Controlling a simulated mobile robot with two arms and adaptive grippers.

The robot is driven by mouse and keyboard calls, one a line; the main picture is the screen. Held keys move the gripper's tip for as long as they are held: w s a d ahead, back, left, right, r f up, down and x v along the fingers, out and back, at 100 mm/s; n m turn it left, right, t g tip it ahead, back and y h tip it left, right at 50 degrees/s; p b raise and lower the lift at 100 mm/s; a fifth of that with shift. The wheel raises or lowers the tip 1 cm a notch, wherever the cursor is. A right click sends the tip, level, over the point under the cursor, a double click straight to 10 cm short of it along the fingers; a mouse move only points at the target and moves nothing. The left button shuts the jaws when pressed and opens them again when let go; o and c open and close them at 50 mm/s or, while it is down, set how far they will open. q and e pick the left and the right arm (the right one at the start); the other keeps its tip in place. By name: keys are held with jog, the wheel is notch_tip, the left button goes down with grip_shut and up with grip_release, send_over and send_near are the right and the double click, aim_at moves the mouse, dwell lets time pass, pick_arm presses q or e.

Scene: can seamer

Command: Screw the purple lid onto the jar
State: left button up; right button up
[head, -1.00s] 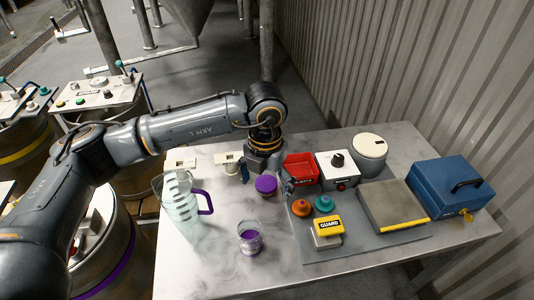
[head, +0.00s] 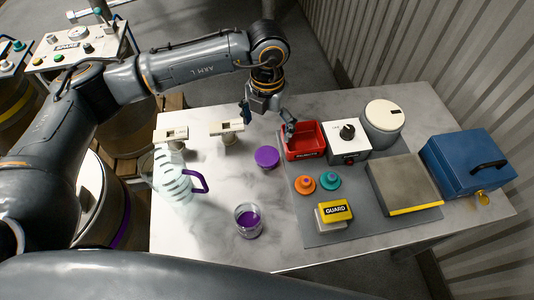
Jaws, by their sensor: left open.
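The purple lid (head: 267,156) is a round disc on the white marbled table, left of the grey mat. A small clear jar (head: 248,220) with purple contents stands upright in front of it, apart from the lid, with no lid on its top. My left gripper (head: 268,120) is open and empty, pointing down just behind the lid, its fingers spread to either side. The right fingertip shows close to the red tray. My right gripper is not in view.
A clear pitcher (head: 172,178) with purple handle stands left of the jar. A red tray (head: 304,141), control box (head: 348,143), orange knob (head: 304,184), teal knob (head: 329,181), yellow GUARD block (head: 335,212) and blue box (head: 468,163) are on the right. The front left table is clear.

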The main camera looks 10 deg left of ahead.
pick_arm(q)
send_over(267, 156)
notch_tip(267, 156, down, 5)
jog(key=shift+s+f+p, duration=0.1)
jog(key=shift+s+p, duration=0.05)
jog(key=shift+p, duration=0.15)
jog(key=shift+f, duration=0.65)
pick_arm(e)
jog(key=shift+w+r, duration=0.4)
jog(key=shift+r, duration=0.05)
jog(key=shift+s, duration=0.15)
pick_arm(q)
jog(key=shift+f, duration=0.35)
notch_tip(267, 156, down, 4)
jog(key=shift+f+p, duration=0.25)
jog(key=shift+p, duration=0.5)
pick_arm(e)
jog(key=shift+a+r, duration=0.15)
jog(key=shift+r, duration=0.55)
pick_arm(q)
jog(key=c, duration=0.8)
